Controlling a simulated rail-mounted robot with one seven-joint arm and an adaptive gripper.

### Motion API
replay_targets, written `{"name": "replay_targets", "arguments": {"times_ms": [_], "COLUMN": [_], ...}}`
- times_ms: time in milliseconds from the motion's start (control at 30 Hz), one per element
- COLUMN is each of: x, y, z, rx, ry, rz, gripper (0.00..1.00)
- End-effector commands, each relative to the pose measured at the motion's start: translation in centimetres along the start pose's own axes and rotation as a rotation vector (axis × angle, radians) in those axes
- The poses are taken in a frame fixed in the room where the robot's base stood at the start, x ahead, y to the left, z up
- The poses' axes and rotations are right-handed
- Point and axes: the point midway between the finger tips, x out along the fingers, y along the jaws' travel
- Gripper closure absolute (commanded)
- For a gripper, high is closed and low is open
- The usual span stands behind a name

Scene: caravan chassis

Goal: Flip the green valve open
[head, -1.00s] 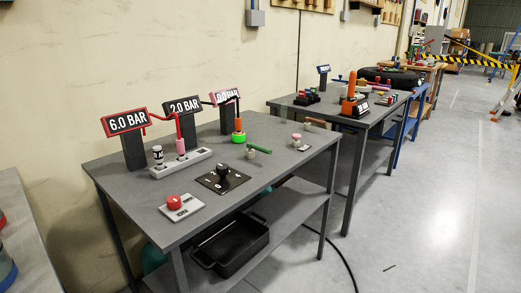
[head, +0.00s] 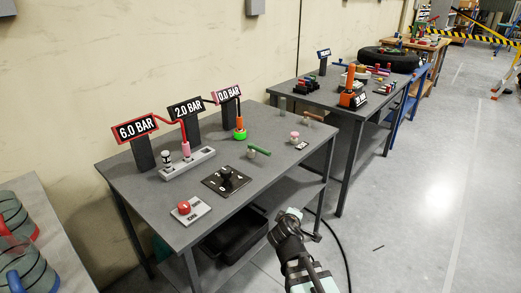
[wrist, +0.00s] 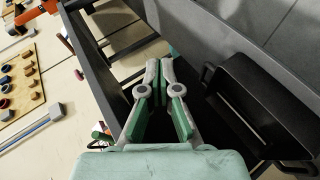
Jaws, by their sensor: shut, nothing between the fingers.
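The green valve has a green lever handle (head: 260,151) on a small pale round body (head: 251,155). It stands on the near grey table, right of the black dial plate. The lever points right and slightly toward the front edge. My gripper (head: 291,214) is in front of the table's front edge, below and to the right of the valve, apart from it. In the wrist view my gripper's fingers (wrist: 166,68) are together and empty. The valve cannot be made out in the wrist view.
The grey table (head: 137,182) also holds a red button box (head: 190,211), a black dial (head: 226,178), a white socket strip (head: 188,165) and an orange-and-green fitting (head: 240,130). A black crate (wrist: 262,110) sits on the shelf below. Floor at right is open.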

Motion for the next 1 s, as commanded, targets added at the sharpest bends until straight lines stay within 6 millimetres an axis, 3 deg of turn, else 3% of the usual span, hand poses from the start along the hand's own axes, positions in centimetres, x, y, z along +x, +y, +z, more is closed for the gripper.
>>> {"name": "replay_targets", "arguments": {"times_ms": [33,100,200,367,500,1000], "x": [-1.8,-3.7,-6.3,-9.5,-9.8,-9.6], "y": [3.1,5.8,8.8,11.7,10.2,10.2], "z": [-3.1,-6.6,-10.6,-14.7,-15.4,-15.8], "rx": [-0.035,-0.084,-0.143,-0.209,-0.243,-0.249], "ry": [0.074,0.166,0.273,0.387,0.408,0.41], "rz": [0.05,0.115,0.192,0.279,0.289,0.289], "gripper": [1.0,1.0,1.0,1.0,1.0,1.0]}}
